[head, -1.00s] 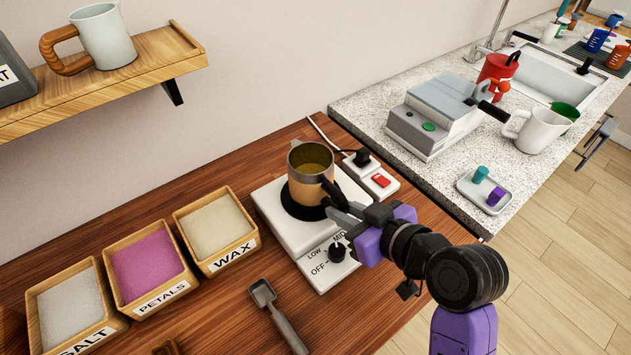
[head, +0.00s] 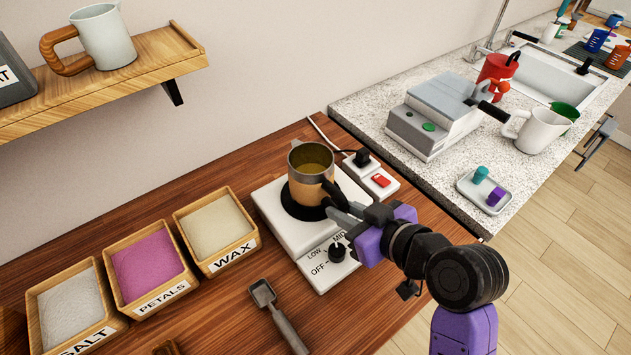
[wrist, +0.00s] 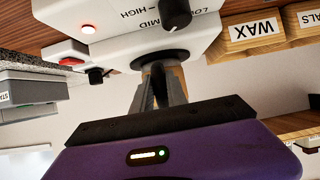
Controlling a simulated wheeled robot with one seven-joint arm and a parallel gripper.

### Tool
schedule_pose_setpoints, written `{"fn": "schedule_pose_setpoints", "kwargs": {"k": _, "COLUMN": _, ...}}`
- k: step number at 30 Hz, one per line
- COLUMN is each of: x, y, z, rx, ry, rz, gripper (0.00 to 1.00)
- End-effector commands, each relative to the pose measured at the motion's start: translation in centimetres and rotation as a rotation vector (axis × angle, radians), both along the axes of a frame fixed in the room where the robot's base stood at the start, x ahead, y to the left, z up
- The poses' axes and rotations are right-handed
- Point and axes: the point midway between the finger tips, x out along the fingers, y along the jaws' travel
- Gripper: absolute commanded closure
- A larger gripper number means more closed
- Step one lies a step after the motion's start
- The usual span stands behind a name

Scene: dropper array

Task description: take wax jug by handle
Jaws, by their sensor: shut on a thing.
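The wax jug (head: 309,178) is a metal jug with a tan band and yellowish contents. It stands upright on the dark round plate of the white hot plate (head: 277,218). My gripper (head: 334,201) is at the jug's lower right side, shut on its dark handle (head: 331,189). In the wrist view, which is upside down, my gripper's fingers (wrist: 158,92) are close together in front of the jug. The jug is mostly hidden there behind the fingers, and the grip itself is hard to see.
Wooden bins of wax (head: 216,226), petals (head: 147,262) and salt (head: 72,306) stand left of the hot plate. A scoop (head: 278,314) lies in front. A power strip (head: 372,178) is behind right. The stone counter (head: 441,183) holds a grey machine (head: 436,118) and a white pitcher (head: 541,131).

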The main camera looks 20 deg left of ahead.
Motion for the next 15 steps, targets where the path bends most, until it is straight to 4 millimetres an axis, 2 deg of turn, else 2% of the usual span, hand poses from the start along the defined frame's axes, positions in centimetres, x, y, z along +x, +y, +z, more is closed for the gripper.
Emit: {"fn": "schedule_pose_setpoints", "kwargs": {"k": 15, "x": 0.0, "y": 0.0, "z": 2.5, "rx": 0.002, "ry": -0.004, "rz": 0.000, "gripper": 1.00}}
